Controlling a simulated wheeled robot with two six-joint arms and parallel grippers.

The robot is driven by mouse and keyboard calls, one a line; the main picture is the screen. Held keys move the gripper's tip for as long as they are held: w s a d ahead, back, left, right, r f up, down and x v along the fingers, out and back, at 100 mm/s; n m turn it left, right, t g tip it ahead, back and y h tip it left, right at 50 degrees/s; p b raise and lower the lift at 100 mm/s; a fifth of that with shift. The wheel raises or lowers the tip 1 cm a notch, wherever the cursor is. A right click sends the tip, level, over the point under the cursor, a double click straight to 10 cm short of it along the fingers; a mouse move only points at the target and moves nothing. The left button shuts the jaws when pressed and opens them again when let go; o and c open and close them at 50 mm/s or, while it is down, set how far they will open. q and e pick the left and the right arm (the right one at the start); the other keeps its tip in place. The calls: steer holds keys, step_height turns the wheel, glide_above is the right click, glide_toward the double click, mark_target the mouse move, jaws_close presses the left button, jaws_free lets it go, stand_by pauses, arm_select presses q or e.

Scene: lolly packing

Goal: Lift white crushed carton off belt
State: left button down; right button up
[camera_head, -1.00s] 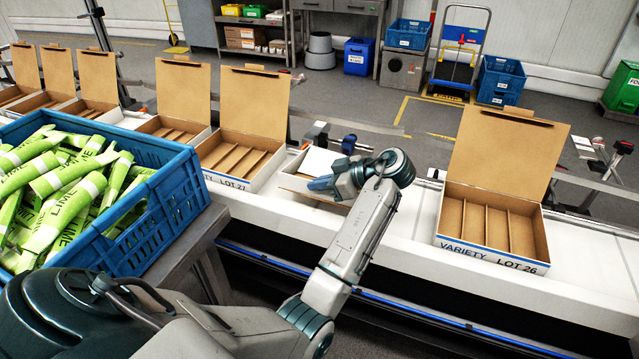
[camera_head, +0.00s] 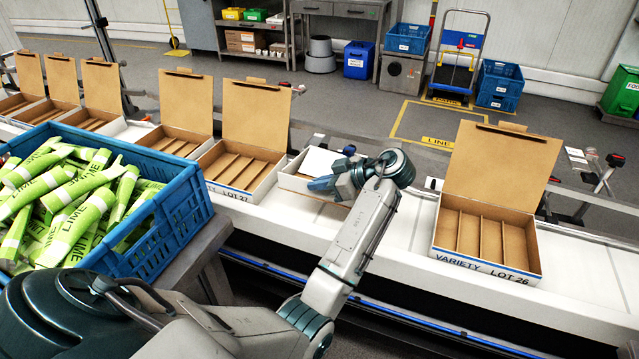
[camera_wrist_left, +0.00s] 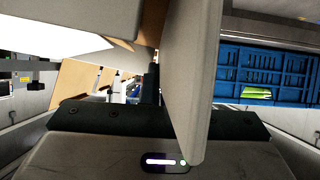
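The white crushed carton (camera_head: 296,183) is in the head view between the LOT 27 and LOT 26 boxes, at the belt. It is a low tray shape with white walls and brown and white inner parts. My left gripper (camera_head: 322,184) reaches its right side and appears shut on its wall; the fingertips are partly hidden. In the left wrist view, a large pale panel (camera_wrist_left: 192,75) stands close in front of the gripper body. My right gripper is in neither view.
The white belt (camera_head: 400,218) carries the open LOT 27 box (camera_head: 232,190) on the left and the open LOT 26 box (camera_head: 487,262) on the right. A blue crate (camera_head: 165,222) of lime packs stands at front left. Posts stand along the belt's far side.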

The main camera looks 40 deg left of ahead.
arm_select(q)
step_height(320, 180, up, 5)
steer(key=p, duration=0.5)
step_height(320, 180, up, 6)
steer(key=p, duration=0.6)
